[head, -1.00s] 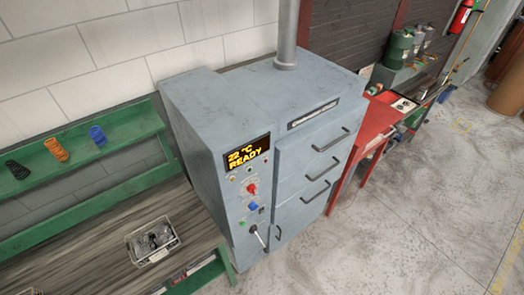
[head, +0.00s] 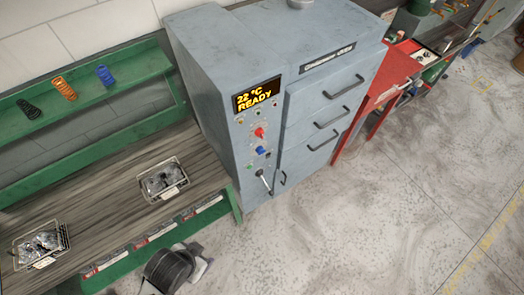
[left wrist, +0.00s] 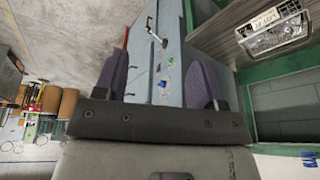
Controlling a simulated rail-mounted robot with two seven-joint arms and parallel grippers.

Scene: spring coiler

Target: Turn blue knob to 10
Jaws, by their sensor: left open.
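The blue knob (head: 261,150) is on the front panel of the grey-blue oven, just below a red knob (head: 260,132). Its pointer and scale are too small to read. The display (head: 258,95) above shows 22 °C READY. In the left wrist view, a small blue spot that looks like the blue knob (left wrist: 162,84) shows between the spread purple fingers. My left gripper (left wrist: 161,72) is open and empty, facing the panel from a distance and touching nothing. A dark part of my left arm shows at the bottom of the head view. My right gripper is not in view.
Drawer handles (head: 343,87) project to the right. A workbench (head: 110,205) with two wire trays stands left, below a green shelf (head: 70,95) holding coloured springs. The floor before the oven is clear.

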